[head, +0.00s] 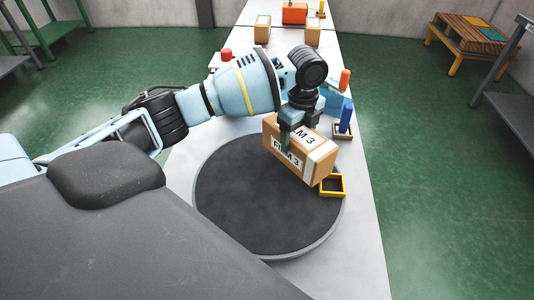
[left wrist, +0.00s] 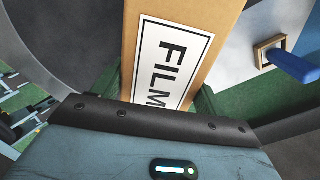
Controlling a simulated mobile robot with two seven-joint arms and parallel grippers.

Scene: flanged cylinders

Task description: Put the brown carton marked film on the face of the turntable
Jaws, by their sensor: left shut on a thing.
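The brown carton (head: 314,165) has white labels reading "FILM 3". My left gripper (head: 298,137) is shut on it, with a finger against its labelled side. The carton is tilted in the head view and covers the right rear part of the turntable (head: 240,205), a round dark face with a grey rim. I cannot tell whether the carton touches the face. In the left wrist view the carton (left wrist: 209,22) fills the middle, between the green fingers (left wrist: 160,100). My right gripper is not in view.
A small yellow open frame (head: 332,194) is at the turntable's right rim, close to the carton. A blue post in a tray (head: 345,120) stands behind it. Other cartons (head: 262,30) and an orange box (head: 294,13) stand at the far end. The turntable's left and front are clear.

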